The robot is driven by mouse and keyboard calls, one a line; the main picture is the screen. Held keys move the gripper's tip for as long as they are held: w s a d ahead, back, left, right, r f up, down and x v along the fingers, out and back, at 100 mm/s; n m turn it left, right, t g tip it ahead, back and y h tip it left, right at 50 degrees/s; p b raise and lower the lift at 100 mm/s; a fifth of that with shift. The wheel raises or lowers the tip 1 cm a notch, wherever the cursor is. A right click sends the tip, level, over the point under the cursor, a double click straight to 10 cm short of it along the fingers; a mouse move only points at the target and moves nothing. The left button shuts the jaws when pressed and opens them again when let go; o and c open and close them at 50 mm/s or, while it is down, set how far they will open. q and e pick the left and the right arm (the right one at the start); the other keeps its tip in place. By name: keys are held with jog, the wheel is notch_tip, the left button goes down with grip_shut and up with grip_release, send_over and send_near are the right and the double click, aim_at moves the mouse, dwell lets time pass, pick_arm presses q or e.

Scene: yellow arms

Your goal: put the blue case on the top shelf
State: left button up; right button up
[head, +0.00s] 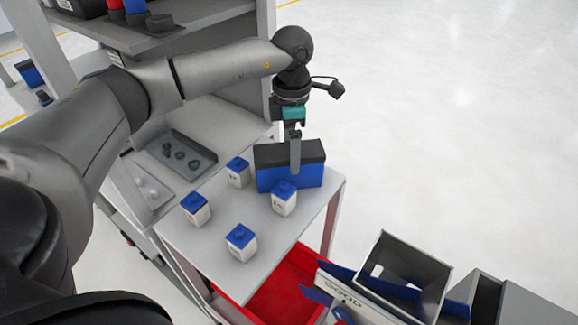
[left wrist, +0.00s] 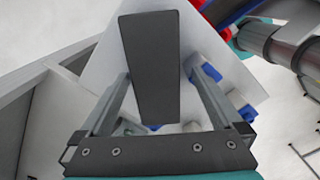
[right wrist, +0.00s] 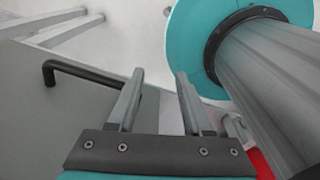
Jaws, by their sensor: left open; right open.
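The blue case (head: 310,179) has a black top and stands on the grey table near its far right corner. My left gripper (head: 295,168) is above it, pointing down, with one finger in front of its near side. In the left wrist view the black top of the case (left wrist: 150,60) lies between the two spread fingers. The left gripper is open; whether its fingers touch the case I cannot tell. The top shelf (head: 175,38) is at the upper left. My right gripper (right wrist: 159,76) is open and empty in the right wrist view.
Several white containers with blue lids (head: 241,243) stand close by on the table (head: 200,250). A grey tray (head: 205,160) with small parts lies behind. The shelf holds a blue cup (head: 135,6) and other items. A red bin (head: 285,285) and grey boxes (head: 410,265) are lower right.

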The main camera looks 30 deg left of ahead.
pick_arm(q)
jog(key=f, duration=0.5)
jog(key=shift+a+f, duration=0.3)
jog(key=shift+c, duration=0.2)
jog(key=shift+w, duration=0.1)
grip_shut()
jog(key=shift+r, duration=0.1)
